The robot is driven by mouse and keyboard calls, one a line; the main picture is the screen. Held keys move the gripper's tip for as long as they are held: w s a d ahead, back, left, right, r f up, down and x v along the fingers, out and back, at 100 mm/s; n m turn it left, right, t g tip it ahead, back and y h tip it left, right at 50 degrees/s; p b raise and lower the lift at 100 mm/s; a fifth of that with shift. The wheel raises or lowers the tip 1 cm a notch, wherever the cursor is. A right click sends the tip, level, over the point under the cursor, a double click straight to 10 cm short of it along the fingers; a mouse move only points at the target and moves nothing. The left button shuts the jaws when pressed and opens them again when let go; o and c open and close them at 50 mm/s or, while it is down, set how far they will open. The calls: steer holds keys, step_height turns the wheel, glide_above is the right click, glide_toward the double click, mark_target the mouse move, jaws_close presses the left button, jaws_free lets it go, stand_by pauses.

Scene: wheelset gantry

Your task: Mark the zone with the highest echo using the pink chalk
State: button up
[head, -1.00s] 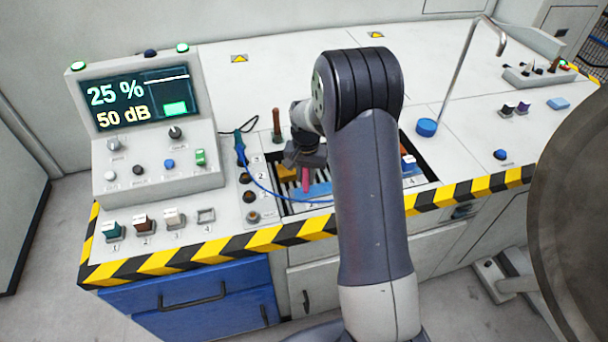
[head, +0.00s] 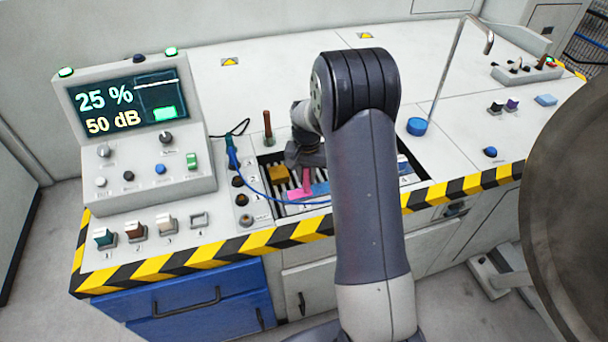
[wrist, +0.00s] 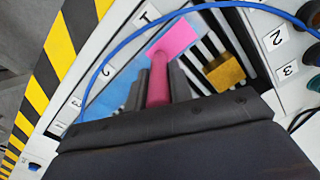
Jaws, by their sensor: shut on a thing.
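My gripper (wrist: 158,92) is shut on the pink chalk (wrist: 159,68), which sticks out from between the fingers over the slatted recess in the bench. In the head view the chalk (head: 306,178) shows below my gripper (head: 304,163). A flat pink patch (wrist: 175,38) lies at the chalk's tip, beside the label 1, and shows in the head view too (head: 297,194). A blue strip (wrist: 108,96) lies alongside it. Whether the tip touches the patch I cannot tell. The display (head: 122,104) reads 25 % and 50 dB.
A yellow block (wrist: 225,74) lies in the recess near the chalk. A blue cable (head: 262,192) loops over the recess from a blue probe (head: 232,152). My arm hides part of the recess. A large dark wheel (head: 570,210) stands at the right.

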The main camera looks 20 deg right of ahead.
steer(key=shift+d, duration=0.2)
steer(key=shift+a, duration=0.15)
steer(key=shift+a, duration=0.35)
steer(key=shift+a, duration=0.15)
steer(key=shift+a, duration=0.4)
steer(key=shift+a, duration=0.1)
steer(key=shift+a, duration=0.4)
